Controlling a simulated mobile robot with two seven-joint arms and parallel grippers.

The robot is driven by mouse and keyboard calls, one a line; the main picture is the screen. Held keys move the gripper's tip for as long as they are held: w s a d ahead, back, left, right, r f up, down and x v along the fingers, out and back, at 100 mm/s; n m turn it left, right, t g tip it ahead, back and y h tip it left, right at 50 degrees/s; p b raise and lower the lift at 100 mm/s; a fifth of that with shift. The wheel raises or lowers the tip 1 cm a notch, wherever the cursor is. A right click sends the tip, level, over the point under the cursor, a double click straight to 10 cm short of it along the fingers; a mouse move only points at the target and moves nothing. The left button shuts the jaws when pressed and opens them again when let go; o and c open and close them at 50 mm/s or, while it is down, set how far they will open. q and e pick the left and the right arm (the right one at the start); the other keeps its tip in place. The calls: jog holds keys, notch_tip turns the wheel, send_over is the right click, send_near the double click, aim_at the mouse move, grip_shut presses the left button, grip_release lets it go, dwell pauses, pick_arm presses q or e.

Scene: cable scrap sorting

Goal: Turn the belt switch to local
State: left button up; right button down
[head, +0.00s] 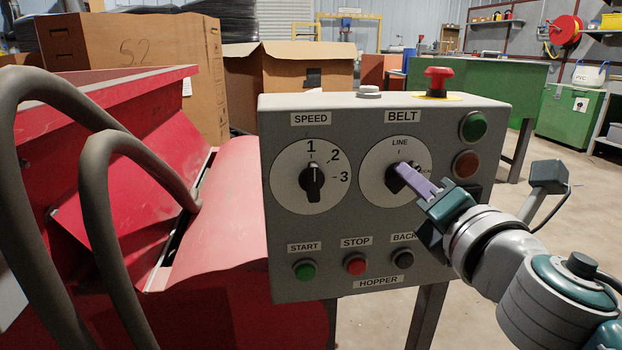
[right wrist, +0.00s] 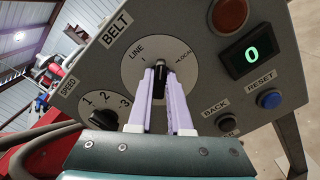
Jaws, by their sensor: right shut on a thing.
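The belt switch is a black knob (head: 392,184) on a round white plate under the BELT label on the grey control box (head: 335,225). LINE is printed at the plate's top; the word to its right is mostly covered by my right gripper (head: 402,170). In the right wrist view, the pale purple fingers (right wrist: 159,72) are shut on the knob (right wrist: 159,84), one on each side. There the knob lies between the LINE and LOCAL words; its exact setting is hard to tell. My left gripper is not in view.
The speed dial (head: 312,185) points to 1, left of the belt switch. START, STOP and BACK buttons sit below. A red emergency button (head: 437,80) tops the box. The display (right wrist: 251,58) reads 0. A red hopper machine (head: 225,215) stands at left.

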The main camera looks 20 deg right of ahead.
jog(key=shift+d+f+m+b, duration=0.1)
jog(key=shift+f+m+b, duration=0.05)
jog(key=shift+m, duration=2)
jog(key=shift+f+m+b, duration=0.15)
jog(key=shift+m, duration=2)
jog(key=c, duration=0.8)
grip_release()
jog(key=shift+c, duration=0.2)
jog(key=p+v, duration=0.1)
jog(key=v, duration=0.9)
jog(key=shift+d+r, duration=0.1)
